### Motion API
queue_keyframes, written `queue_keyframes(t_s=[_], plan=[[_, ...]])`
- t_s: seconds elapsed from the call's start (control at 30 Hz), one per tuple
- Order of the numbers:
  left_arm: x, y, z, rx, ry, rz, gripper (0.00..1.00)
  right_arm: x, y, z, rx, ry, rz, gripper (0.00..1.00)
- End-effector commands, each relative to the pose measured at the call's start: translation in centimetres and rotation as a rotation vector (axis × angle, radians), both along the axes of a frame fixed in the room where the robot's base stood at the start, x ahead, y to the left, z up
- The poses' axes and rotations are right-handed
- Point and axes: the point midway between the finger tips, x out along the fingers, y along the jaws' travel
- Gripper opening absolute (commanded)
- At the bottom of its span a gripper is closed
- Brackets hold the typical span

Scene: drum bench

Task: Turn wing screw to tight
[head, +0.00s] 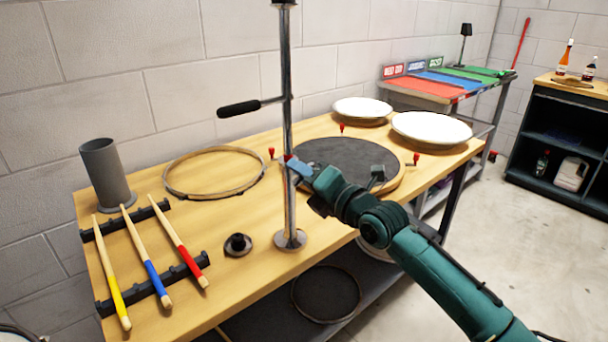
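Several small red wing screws stand around a round dark drum pad (345,160) on the wooden bench: one at the left (271,153), one at the back (341,127) and one at the right (416,158). Another bit of red (287,157) shows beside the chrome pole, right by the tip of my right gripper (299,168). The gripper reaches in over the pad from the lower right, its tip close to the pole. I cannot tell whether it touches the screw or whether its fingers are open. My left gripper is out of view.
The upright chrome pole (288,80) with a black side handle (240,108) stands by my gripper. A metal hoop (213,172), grey cup (106,173), drumsticks on black racks (145,257) and a black knob (238,244) lie left. White drumheads (432,128) lie at the back right.

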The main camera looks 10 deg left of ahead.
Motion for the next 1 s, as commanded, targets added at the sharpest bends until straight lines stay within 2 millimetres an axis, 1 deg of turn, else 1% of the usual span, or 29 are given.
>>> queue_keyframes(t_s=[0.1,0.4,0.5,0.83,1.0], plan=[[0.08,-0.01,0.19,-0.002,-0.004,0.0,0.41,-0.01,-0.02,0.01,0.0,0.0,0.0,0.31],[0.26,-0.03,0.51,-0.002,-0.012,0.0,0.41,-0.01,-0.03,0.0,0.0,0.0,0.0,0.06],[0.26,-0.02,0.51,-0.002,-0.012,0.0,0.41,-0.02,-0.04,0.01,0.001,0.001,0.0,0.0],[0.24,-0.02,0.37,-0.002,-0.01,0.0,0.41,-0.01,-0.04,0.0,0.007,0.009,0.0,0.0],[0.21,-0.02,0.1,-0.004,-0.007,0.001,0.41,-0.02,-0.04,-0.02,0.039,0.05,0.0,0.0]])
